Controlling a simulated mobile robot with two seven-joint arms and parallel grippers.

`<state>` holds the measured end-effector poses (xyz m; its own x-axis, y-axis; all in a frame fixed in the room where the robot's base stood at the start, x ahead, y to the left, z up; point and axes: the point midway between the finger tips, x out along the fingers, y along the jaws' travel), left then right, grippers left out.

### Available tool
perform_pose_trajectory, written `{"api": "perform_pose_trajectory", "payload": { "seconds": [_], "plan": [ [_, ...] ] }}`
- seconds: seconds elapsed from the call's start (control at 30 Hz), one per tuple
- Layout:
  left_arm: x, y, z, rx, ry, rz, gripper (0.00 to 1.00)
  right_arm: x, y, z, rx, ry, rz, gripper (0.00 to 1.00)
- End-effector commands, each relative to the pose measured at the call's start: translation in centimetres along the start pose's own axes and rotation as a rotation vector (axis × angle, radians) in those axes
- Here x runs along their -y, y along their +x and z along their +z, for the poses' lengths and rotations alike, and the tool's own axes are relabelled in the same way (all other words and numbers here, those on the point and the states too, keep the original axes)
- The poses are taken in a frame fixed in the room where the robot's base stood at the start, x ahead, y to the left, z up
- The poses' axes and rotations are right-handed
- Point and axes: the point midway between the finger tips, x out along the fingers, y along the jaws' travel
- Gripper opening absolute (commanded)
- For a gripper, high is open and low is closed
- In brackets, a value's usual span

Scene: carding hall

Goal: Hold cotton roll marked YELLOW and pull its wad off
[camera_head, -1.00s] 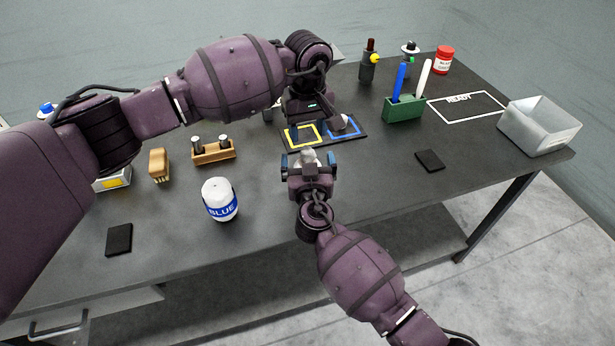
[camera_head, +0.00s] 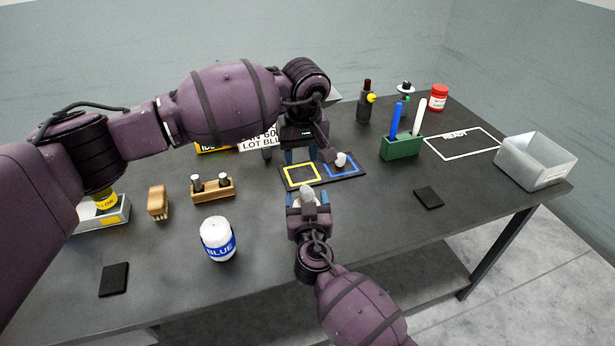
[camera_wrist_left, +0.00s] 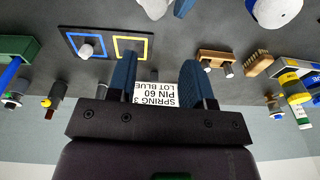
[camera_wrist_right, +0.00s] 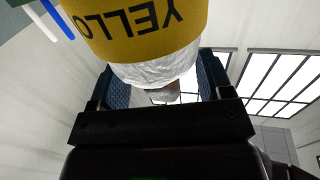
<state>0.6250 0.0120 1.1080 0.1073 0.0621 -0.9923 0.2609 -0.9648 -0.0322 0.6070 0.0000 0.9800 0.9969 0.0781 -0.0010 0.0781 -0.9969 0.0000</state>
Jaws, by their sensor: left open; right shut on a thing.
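The cotton roll marked YELLOW (camera_wrist_right: 150,35) fills the top of the right wrist view, its yellow band above a white end. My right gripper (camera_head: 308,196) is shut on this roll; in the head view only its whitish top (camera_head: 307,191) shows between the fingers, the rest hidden. A small greyish piece at its end, perhaps the wad (camera_wrist_right: 165,93), shows between the fingers (camera_wrist_right: 157,85). My left gripper (camera_head: 304,156) is open and empty, fingers down beside the far edge of a dark mat (camera_head: 357,175), beyond the roll. Its parted fingers (camera_wrist_left: 157,85) show in the left wrist view.
The mat has a yellow square (camera_head: 302,173) and a blue square (camera_head: 350,172) with a white lump (camera_head: 341,159). A roll marked BLUE (camera_head: 218,240) stands left of my right gripper. A green pen holder (camera_head: 401,147) and grey bin (camera_head: 536,160) are rightward.

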Motion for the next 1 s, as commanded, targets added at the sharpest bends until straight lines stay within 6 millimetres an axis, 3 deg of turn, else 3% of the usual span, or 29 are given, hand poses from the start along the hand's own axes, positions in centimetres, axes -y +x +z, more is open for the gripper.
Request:
{"api": "perform_pose_trajectory", "payload": {
  "seconds": [0.23, 0.57, 0.77, 1.0],
  "plan": [
    [0.8, -2.5, 1.9, -0.196, 0.134, -0.004, 0.47, 0.0, 0.0, 0.1, 0.001, 0.0, 0.0, 0.3],
    [0.2, -2.5, 5.6, -0.275, 0.193, 0.073, 0.47, 0.0, 0.0, 0.0, 0.001, 0.0, 0.0, 0.3],
    [-0.1, -1.3, 5.2, -0.274, 0.171, 0.081, 0.47, 0.0, 0.0, 0.0, 0.0, 0.0, 0.0, 0.3],
    [-0.4, 2.2, 4.3, -0.271, 0.17, 0.08, 0.47, 0.0, 0.0, 0.0, 0.0, 0.0, 0.0, 0.3]
  ]
}}
